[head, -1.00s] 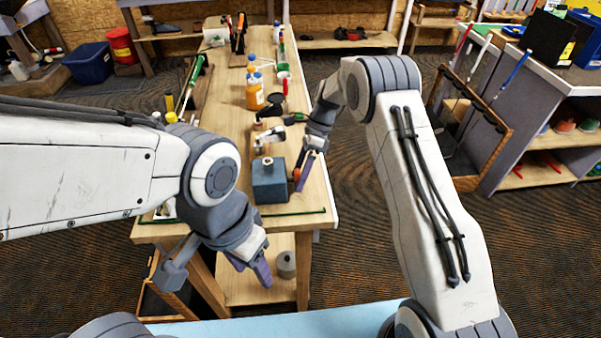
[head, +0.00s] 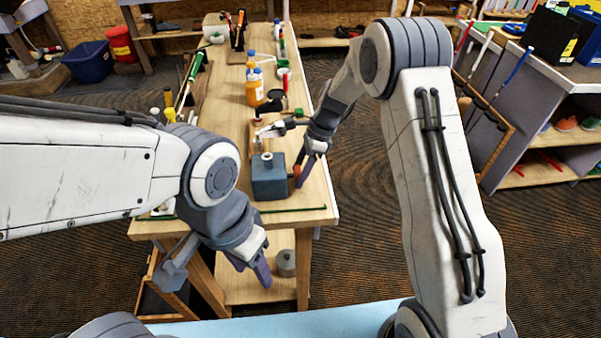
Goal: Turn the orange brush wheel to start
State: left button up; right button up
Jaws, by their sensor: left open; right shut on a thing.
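The orange brush wheel (head: 297,171) is a small knob on the right side of a blue-grey box (head: 269,183), which stands near the table's front end. My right gripper (head: 300,173) is at the box's right side, shut on the orange wheel. Its purple fingers hide part of the wheel. My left gripper (head: 262,273) is open and empty, pointing down in front of the table's front edge, lower than the tabletop and apart from the box.
The wooden table (head: 232,138) carries orange bottles (head: 254,92), a white-and-grey fixture (head: 270,132) behind the box, and a green shaft along its front edge. A grey cylinder (head: 286,263) stands on the lower shelf. A shelf unit (head: 540,110) stands at right.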

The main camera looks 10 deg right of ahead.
jog(key=t+b, duration=0.1)
jog(key=b, duration=0.1)
jog(key=t+b, duration=0.1)
jog(key=b, duration=0.1)
jog(key=shift+s+f+t, duration=0.15)
jog(key=shift+f+t, duration=0.1)
jog(key=shift+t, duration=0.05)
jog(key=shift+r+n+t+b, duration=0.25)
jog(key=shift+n+t+b, duration=0.25)
jog(key=shift+b, duration=0.45)
jog(key=o, duration=1.3)
jog(key=shift+s, duration=0.1)
jog(key=shift+o, duration=0.2)
jog(key=v, duration=1)
jog(key=shift+r, duration=0.2)
jog(key=shift+s+d, duration=0.1)
